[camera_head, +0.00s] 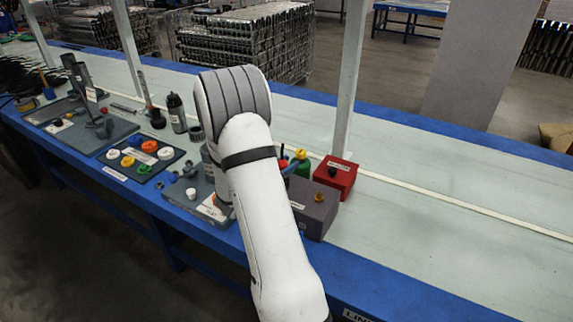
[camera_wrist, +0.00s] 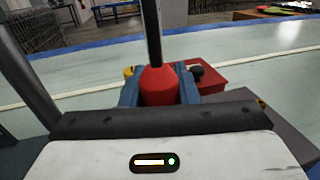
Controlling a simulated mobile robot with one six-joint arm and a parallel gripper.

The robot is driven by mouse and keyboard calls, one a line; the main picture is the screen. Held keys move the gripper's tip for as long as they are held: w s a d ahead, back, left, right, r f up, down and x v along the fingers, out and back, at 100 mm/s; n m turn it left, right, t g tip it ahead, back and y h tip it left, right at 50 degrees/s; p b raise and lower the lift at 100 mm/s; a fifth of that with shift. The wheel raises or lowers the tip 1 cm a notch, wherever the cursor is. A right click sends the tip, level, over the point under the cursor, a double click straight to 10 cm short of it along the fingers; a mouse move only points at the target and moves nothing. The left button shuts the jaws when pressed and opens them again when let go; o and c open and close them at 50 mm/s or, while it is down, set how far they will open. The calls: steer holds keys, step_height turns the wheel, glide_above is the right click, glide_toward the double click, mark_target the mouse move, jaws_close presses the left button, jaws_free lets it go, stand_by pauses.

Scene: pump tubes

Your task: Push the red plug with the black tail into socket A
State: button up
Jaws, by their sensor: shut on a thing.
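In the wrist view, my gripper (camera_wrist: 159,98) is shut on the red plug (camera_wrist: 158,86), with a blue finger at each side of it. The plug's black tail (camera_wrist: 152,32) rises from its top. In the head view my arm hides the gripper, and only a small red part of the plug (camera_head: 283,164) shows beside the arm. A grey box (camera_head: 316,214) with a brass fitting (camera_head: 319,197) and a white label stands right of my arm. I cannot read which socket is A. The plug's lower end and what lies under it are hidden.
A red box (camera_head: 340,180) with a black knob stands behind the grey box. A green and yellow bottle (camera_head: 301,165) is close beside the plug. Left of my arm are a tray of coloured caps (camera_head: 137,160) and dark bottles (camera_head: 177,112). The bench right of the boxes is clear.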

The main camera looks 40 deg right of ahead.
steer(key=shift+f+b, duration=0.95)
steer(key=shift+f, duration=0.35)
steer(key=o, duration=1)
steer(key=shift+o, duration=0.2)
steer(key=shift+a, duration=0.1)
steer(key=a, duration=0.2)
steer(key=s+a, duration=0.1)
steer(key=a, duration=0.4)
steer(key=shift+s+a+p, duration=0.15)
steer(key=shift+a+p, duration=0.15)
steer(key=shift+p, duration=0.05)
steer(key=shift+r, duration=0.1)
